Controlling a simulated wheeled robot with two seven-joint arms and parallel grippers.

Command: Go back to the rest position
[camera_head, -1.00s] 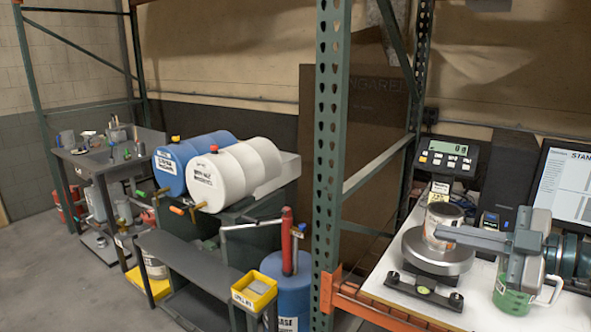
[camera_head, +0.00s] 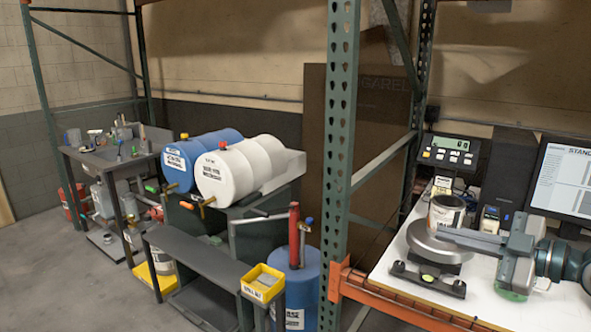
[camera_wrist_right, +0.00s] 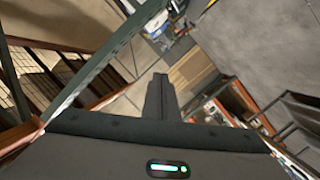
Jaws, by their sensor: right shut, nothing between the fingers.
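My right gripper (camera_head: 440,234) comes in from the right in the head view, its fingers pointing left. It is shut with nothing between the fingers. In the head view it overlaps the lower part of a can with a white label (camera_head: 446,213), which stands on the round scale pan (camera_head: 440,250). I cannot tell the gap between them. In the right wrist view the fingers (camera_wrist_right: 160,88) are together and hold nothing, with floor and shelving beyond. My left gripper is not in view.
A white worktop (camera_head: 392,262) on an orange rack beam (camera_head: 395,303) carries the scale, its display (camera_head: 449,152) and a monitor (camera_head: 565,180). A green container (camera_head: 510,295) is partly hidden by my gripper. A green rack post (camera_head: 341,150) stands left. Drums (camera_head: 240,170) lie farther left.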

